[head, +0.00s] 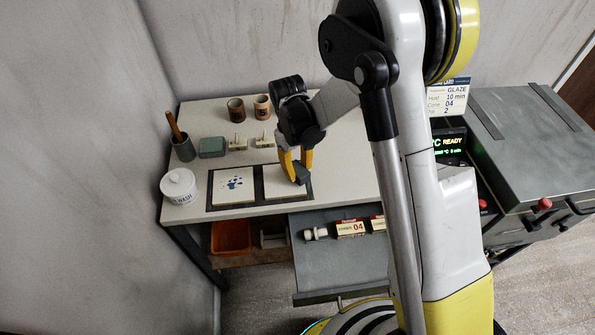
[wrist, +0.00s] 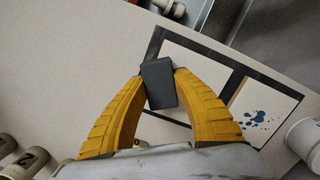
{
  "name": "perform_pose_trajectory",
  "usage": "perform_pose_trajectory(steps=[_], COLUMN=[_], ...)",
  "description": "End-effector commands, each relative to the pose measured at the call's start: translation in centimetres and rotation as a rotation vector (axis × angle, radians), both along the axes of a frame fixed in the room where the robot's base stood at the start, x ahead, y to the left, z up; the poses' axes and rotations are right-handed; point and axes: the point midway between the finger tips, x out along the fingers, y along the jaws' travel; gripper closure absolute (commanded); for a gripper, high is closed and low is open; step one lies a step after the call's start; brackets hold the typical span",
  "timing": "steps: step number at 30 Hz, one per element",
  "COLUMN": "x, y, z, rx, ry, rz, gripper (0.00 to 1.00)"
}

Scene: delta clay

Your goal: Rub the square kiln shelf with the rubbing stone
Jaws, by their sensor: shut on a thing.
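My gripper (head: 295,167) is shut on a dark grey block, the rubbing stone (head: 301,174), which also shows between the yellow fingers in the wrist view (wrist: 159,84). The stone is over a plain pale square shelf (head: 281,188) on the right side of a dark mat; that shelf also shows in the wrist view (wrist: 200,72). I cannot tell whether the stone touches it. A second pale square shelf (head: 224,190) with blue splatters lies to its left; it also shows in the wrist view (wrist: 266,108).
A white lidded jar (head: 178,187), a cup with a stick (head: 183,149), a grey-green block (head: 212,147) and two brown cups (head: 262,107) stand around the table. An open drawer (head: 340,262) juts out in front. A kiln (head: 530,140) is at right.

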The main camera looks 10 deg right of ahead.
Motion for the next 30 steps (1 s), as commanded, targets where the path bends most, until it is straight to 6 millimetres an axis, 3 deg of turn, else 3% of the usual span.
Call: perform_pose_trajectory(steps=[1,18,30], x=[0.0,0.4,0.4], y=[0.0,0.1,0.1], z=[1.8,6.7,7.3], rx=[0.000,0.000,0.000], ry=[0.000,0.000,0.000], rz=[0.000,-0.004,-0.005], gripper=[1.00,1.00,1.00])
